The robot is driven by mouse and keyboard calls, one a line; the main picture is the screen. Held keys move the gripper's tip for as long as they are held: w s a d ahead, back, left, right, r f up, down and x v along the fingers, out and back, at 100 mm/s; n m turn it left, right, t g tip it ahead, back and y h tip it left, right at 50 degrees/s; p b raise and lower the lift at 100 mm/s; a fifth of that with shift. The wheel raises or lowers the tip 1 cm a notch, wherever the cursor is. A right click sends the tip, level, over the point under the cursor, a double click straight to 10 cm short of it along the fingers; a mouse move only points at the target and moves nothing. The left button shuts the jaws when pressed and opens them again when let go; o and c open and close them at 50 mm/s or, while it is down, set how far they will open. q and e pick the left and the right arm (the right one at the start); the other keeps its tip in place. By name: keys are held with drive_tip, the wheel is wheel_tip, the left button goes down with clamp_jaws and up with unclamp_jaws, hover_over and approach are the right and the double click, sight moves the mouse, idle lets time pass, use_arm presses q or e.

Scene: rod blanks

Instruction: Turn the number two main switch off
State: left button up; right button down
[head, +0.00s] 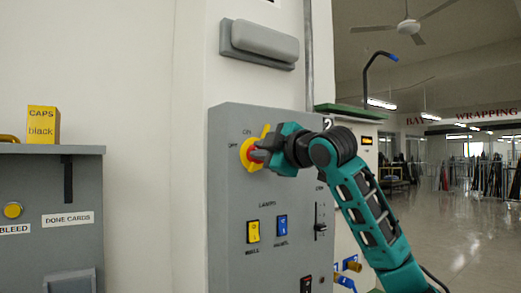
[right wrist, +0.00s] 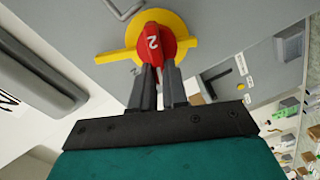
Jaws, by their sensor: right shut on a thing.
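The number two main switch is a red rotary knob (right wrist: 154,43) marked "2" on a yellow plate (right wrist: 133,55) with an arm out to each side. In the head view the yellow plate (head: 246,158) sits on the upper part of a grey panel (head: 225,205), with ON lettered above and OFF to its left. My right gripper (head: 259,155) is at the knob; in the right wrist view its fingers (right wrist: 158,72) are shut on the red grip. The gripper hides part of the knob in the head view, so its exact setting is unclear. My left gripper is out of view.
Below on the panel are a yellow rocker (head: 253,231), a blue rocker (head: 281,225) and a slider (head: 320,228). A grey box (head: 262,42) juts from the wall above. A grey cabinet (head: 60,175) with a yellow caps box (head: 43,125) stands left.

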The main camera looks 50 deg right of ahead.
drive_tip(key=n, duration=0.2)
drive_tip(key=f+n, duration=0.1)
drive_tip(key=n, duration=0.1)
drive_tip(key=shift+a+n+b, duration=0.1)
drive_tip(key=shift+n+b, duration=0.2)
drive_tip(key=shift+n, duration=0.1)
drive_tip(key=shift+r, duration=0.1)
drive_tip(key=c, duration=1.1)
unclamp_jaws()
drive_tip(key=shift+c, duration=0.2)
